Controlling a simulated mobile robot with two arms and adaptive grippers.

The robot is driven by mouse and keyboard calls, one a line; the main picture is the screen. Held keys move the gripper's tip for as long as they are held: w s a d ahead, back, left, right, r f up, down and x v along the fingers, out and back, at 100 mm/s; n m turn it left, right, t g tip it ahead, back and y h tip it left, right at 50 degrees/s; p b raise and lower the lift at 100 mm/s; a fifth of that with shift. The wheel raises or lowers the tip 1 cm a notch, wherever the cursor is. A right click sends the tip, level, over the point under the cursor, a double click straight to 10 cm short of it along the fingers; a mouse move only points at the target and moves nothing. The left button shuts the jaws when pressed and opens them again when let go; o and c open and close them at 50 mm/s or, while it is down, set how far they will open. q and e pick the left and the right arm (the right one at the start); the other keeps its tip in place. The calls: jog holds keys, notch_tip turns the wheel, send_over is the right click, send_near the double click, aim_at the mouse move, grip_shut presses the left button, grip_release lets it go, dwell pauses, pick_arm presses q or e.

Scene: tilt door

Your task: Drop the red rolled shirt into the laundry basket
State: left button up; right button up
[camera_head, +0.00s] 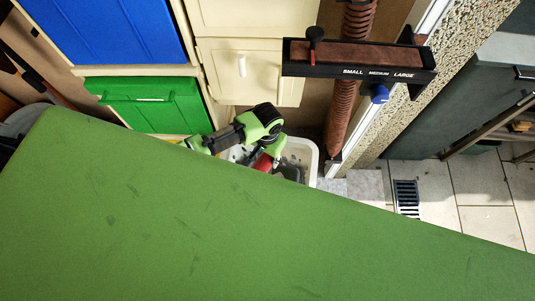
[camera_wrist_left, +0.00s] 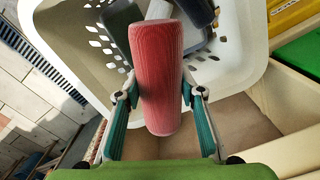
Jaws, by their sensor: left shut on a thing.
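My left gripper (camera_wrist_left: 161,105) is shut on the red rolled shirt (camera_wrist_left: 159,70), with a teal finger on each side of it in the left wrist view. The white laundry basket (camera_wrist_left: 62,50) lies behind the shirt in that view, with the shirt's upper part in front of the basket opening and its lower end past the near rim. In the head view my left gripper (camera_head: 265,157) is over the basket (camera_head: 309,150), and a bit of red shirt (camera_head: 262,163) shows beside it. Dark rolled items lie in the basket. My right gripper is not in view.
A large green surface (camera_head: 200,220) fills the lower head view and hides part of the basket. Green (camera_head: 155,103) and blue (camera_head: 120,25) drawer fronts and cream cabinets (camera_head: 245,65) stand behind. A black size-labelled rack (camera_head: 360,74) and a brown hose (camera_head: 342,115) are right of the basket.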

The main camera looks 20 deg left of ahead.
pick_arm(q)
notch_tip(320, 180, down, 10)
jog(key=b, duration=0.6)
jog(key=shift+f, duration=0.25)
jog(key=o, duration=1.2)
jog(key=shift+o, duration=0.2)
notch_tip(320, 180, up, 12)
jog(key=shift+r, duration=0.1)
dwell(0.3)
